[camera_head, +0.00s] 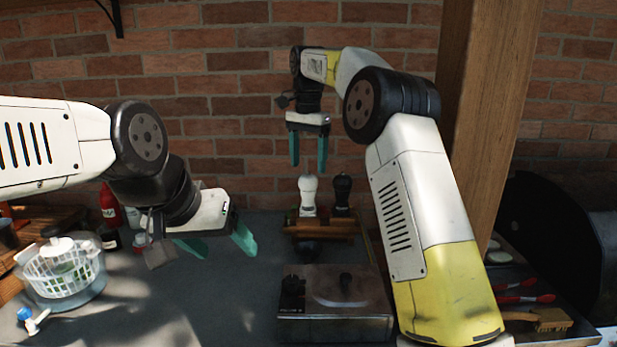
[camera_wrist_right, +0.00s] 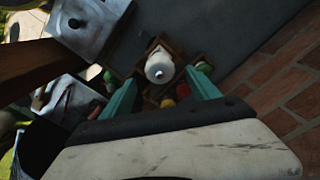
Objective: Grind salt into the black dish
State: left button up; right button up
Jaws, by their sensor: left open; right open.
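A white grinder (camera_head: 308,192) stands upright in a wooden rack (camera_head: 318,232) near the back wall, beside a black grinder (camera_head: 342,193). My right gripper (camera_head: 307,160) is open and points down just above the white grinder, apart from it. In the right wrist view the white grinder (camera_wrist_right: 159,68) shows between the two green fingertips. A small dark round thing (camera_head: 308,250) sits in front of the rack; I cannot tell whether it is the black dish. My left gripper (camera_head: 218,243) is open and empty over the table, left of the rack.
A metal box with black knobs (camera_head: 335,310) stands in front of the rack. A white colander (camera_head: 62,268), a red bottle (camera_head: 109,204) and other kitchen things are at the left. A wooden post (camera_head: 490,110) rises at the right. The grey table (camera_head: 235,290) is clear at middle left.

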aim_at(308, 175)
notch_tip(308, 175, down, 5)
jog(key=shift+f, duration=0.1)
dwell(0.3)
jog(key=c, duration=1.4)
jog(key=shift+o, duration=0.2)
jog(key=shift+n, duration=0.3)
